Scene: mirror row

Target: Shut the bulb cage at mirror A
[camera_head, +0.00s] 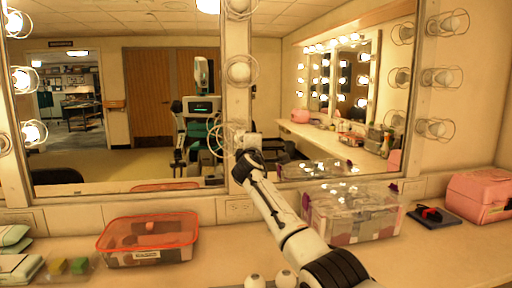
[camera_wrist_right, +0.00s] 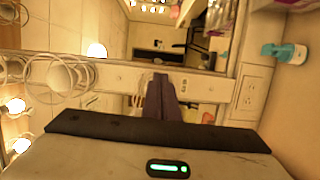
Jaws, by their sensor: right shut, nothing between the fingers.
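Mirror bulbs with round wire cages line the post between two mirrors. An upper bulb cage (camera_head: 240,70) rings a white bulb. A lower bulb cage (camera_head: 217,140) shows its wire loops to the left of my right gripper (camera_head: 246,141), which partly covers that spot. In the wrist view a wire cage (camera_wrist_right: 38,74) surrounds an unlit bulb (camera_wrist_right: 64,77), left of my right gripper (camera_wrist_right: 161,92). The dark fingers are together and empty, apart from that cage. I cannot tell whether the cage is latched. No mirror label is readable. My left gripper is not in view.
On the counter stand an orange-rimmed bin (camera_head: 148,240), a clear bin (camera_head: 352,212), a pink case (camera_head: 480,197) and a dark pad (camera_head: 433,215). More caged bulbs (camera_head: 437,127) line the right post. My right arm crosses over the counter's middle.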

